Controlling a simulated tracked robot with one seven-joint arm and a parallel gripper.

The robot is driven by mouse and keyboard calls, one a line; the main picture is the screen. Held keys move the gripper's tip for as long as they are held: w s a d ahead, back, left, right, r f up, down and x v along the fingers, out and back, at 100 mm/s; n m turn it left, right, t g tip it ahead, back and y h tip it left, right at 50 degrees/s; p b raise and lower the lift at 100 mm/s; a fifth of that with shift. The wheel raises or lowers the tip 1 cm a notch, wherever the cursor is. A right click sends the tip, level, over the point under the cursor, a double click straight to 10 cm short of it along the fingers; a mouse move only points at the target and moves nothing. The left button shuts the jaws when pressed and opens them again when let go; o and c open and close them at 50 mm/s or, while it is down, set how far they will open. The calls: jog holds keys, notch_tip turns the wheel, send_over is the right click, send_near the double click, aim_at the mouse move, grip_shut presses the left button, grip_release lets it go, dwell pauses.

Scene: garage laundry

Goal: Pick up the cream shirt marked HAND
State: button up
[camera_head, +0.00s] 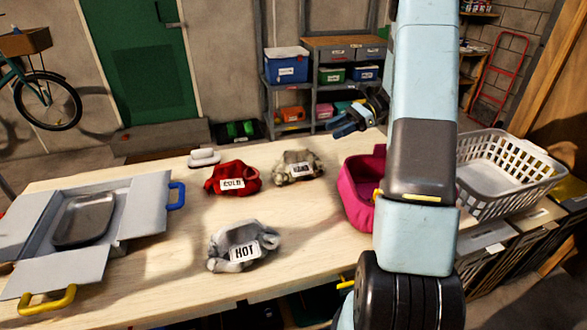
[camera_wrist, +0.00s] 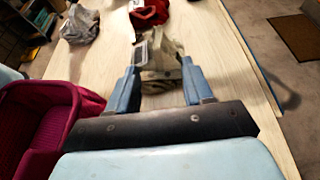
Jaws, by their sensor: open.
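The cream shirt (camera_head: 298,167) lies crumpled on the wooden table, with a white tag reading HAND on it. In the head view my gripper (camera_head: 340,127) is above and to the right of the shirt, apart from it. In the wrist view my gripper (camera_wrist: 164,84) is open, its two blue fingers spread. The cream shirt (camera_wrist: 164,60) shows beyond and between the fingertips there, partly hidden by them. No cloth is visibly held.
A red shirt marked COLD (camera_head: 233,178) and a grey shirt marked HOT (camera_head: 240,247) lie nearby. A magenta basket (camera_head: 357,190) is beside my arm, with a white basket (camera_head: 507,172) further right. An open grey case (camera_head: 140,220) is at left. Table between them is bare.

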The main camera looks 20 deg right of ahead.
aim_at(299, 149)
jog(key=x, duration=1.2)
jog(key=shift+s+a+f, duration=0.1)
jog(key=shift+s+a, duration=0.1)
jog(key=shift+c, duration=0.4)
grip_shut()
